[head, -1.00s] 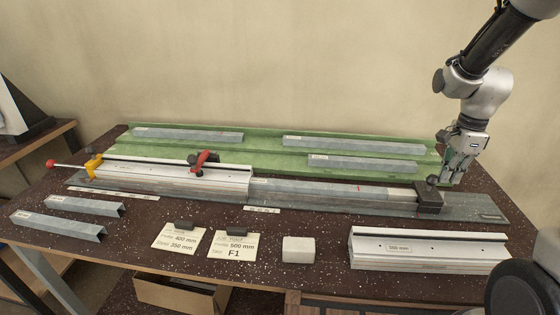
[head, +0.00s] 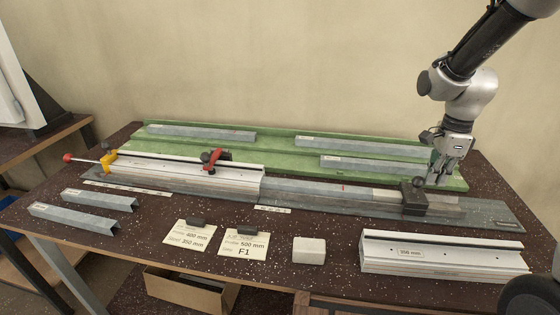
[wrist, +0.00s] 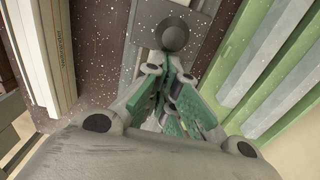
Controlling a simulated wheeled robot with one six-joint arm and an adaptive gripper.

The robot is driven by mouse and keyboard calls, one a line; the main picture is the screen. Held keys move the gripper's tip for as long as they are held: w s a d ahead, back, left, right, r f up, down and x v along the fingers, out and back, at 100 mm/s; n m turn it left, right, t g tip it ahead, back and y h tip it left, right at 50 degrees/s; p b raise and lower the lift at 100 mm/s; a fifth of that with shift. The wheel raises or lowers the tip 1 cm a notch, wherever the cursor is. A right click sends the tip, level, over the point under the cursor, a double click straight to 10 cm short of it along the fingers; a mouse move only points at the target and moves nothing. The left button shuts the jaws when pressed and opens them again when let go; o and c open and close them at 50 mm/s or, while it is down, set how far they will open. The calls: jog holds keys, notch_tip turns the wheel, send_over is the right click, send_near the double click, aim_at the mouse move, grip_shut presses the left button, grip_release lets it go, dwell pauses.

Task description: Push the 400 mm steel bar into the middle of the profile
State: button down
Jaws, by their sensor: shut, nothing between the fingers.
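The grey steel bar (head: 310,190) lies in the bench rail. Its left part is hidden in the white profile (head: 185,173), and its right part sticks out, with a red mark on it. A lighter piece (head: 386,195) joins the bar's right end to a dark sliding block (head: 414,200) with a knob. My gripper (head: 436,182) is shut and empty, pointing down at the block's right side. In the wrist view its green-padded fingers (wrist: 170,85) are close to the round dark knob (wrist: 174,35); I cannot tell whether they touch.
A red clamp (head: 212,160) sits on the profile, and a yellow stop (head: 109,161) is at its left. Spare bars (head: 200,132) lie on the green rack (head: 280,150) behind. Cards (head: 243,243), a pale block (head: 309,250) and another profile (head: 430,263) lie in front.

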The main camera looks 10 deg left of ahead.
jog(key=shift+a, duration=18)
jog(key=shift+d, duration=0.75)
notch_tip(320, 180, up, 7)
